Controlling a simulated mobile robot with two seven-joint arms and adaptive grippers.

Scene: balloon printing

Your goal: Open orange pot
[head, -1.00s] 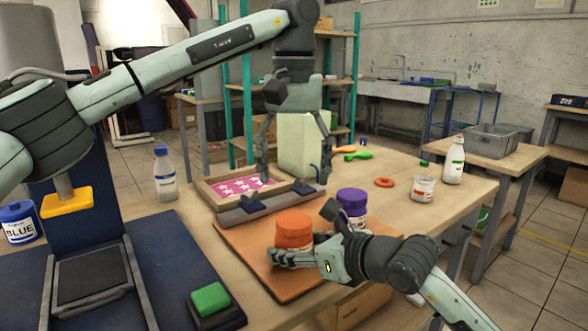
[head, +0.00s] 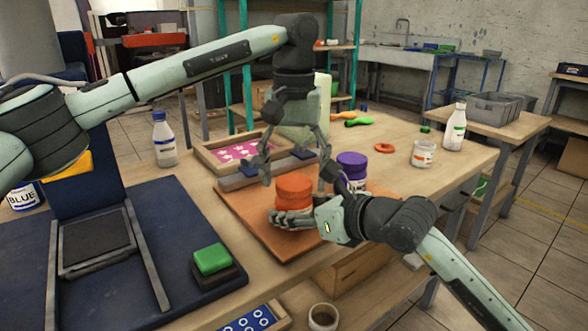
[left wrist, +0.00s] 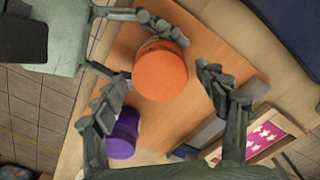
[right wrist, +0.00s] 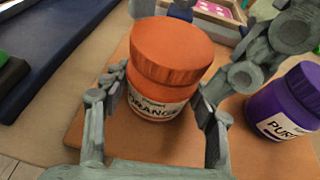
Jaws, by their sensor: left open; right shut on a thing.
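The orange pot (head: 294,192) stands upright on the brown board (head: 262,224) with its orange lid on; the right wrist view shows its lid (right wrist: 172,50) and label. My right gripper (head: 290,218) is shut on the pot's body, one finger on each side, below the lid. My left gripper (head: 295,178) is open and points down above the pot. In the left wrist view the lid (left wrist: 160,70) lies ahead of its spread fingers, apart from them. Part of the pot's body is hidden by my right gripper.
A purple pot (head: 351,168) stands close on the right of the orange pot. A screen frame (head: 232,152) with a pink star pattern lies behind. An orange lid-like ring (head: 384,148) and a white pot (head: 423,154) stand farther right. A green-topped block (head: 212,259) is at the front left.

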